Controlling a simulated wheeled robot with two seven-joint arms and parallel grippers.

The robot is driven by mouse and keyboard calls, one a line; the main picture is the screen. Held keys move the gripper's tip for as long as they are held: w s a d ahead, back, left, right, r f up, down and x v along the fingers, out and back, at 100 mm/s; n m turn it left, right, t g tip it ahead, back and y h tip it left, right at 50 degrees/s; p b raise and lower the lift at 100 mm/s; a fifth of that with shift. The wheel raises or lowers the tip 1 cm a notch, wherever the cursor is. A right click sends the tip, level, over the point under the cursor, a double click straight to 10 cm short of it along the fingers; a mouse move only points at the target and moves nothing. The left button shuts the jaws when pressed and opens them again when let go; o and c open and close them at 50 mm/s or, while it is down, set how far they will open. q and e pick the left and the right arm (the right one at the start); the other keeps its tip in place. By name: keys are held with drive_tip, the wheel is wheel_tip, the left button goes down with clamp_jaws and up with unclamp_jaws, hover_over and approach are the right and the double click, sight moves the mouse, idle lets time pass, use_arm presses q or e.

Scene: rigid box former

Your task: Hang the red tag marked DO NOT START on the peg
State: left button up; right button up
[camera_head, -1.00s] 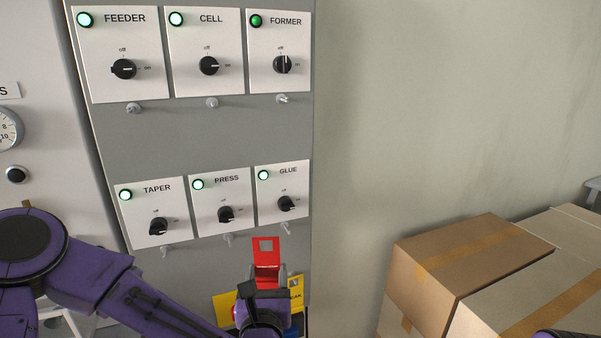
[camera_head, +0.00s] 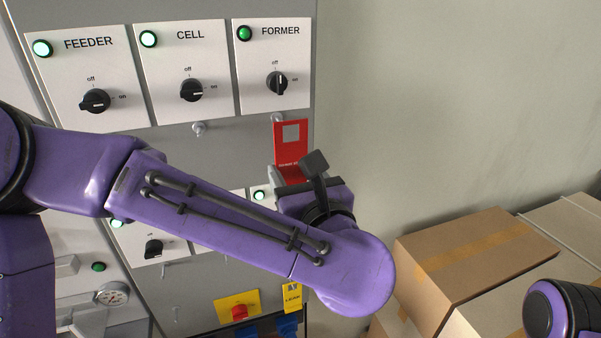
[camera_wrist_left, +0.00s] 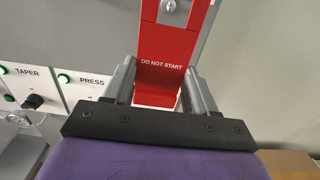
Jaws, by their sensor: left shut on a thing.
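The red tag (camera_head: 290,152) is held upright in front of the panel, just below and slightly right of the FORMER switch. It has a square hole near its top, and its DO NOT START lettering reads clearly in the left wrist view (camera_wrist_left: 160,66). My left gripper (camera_head: 292,178) is shut on the tag's lower part. A grey peg (camera_head: 277,117) sticks out under the FORMER plate, partly hidden by the tag's top edge. In the wrist view a peg end (camera_wrist_left: 169,6) shows through the hole; whether it passes through, I cannot tell. My right gripper is out of view.
The FORMER knob (camera_head: 277,83) points to off, with a darker green lamp than its neighbours. Another peg (camera_head: 198,128) sits under CELL. A yellow tag (camera_head: 292,297) hangs below my forearm. Cardboard boxes (camera_head: 480,255) stand at right; the wall above them is bare.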

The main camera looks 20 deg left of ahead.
use_arm(q)
drive_tip(key=shift+x, duration=0.8)
drive_tip(key=shift+p+x, duration=0.7)
drive_tip(key=shift+x, duration=0.35)
drive_tip(key=shift+f+p+x, duration=0.2)
drive_tip(key=shift+p+x, duration=0.3)
drive_tip(key=shift+x, duration=0.5)
drive_tip(key=shift+w+a+f+b, duration=0.25)
drive_tip(key=shift+w+f+b, duration=0.1)
drive_tip(key=shift+f+b, duration=0.3)
drive_tip(key=shift+w+a+r+b, duration=0.1)
drive_tip(key=shift+w+b, duration=0.2)
drive_tip(key=shift+b, duration=0.3)
drive_tip(key=o, duration=1.2)
drive_tip(key=shift+c, duration=0.2)
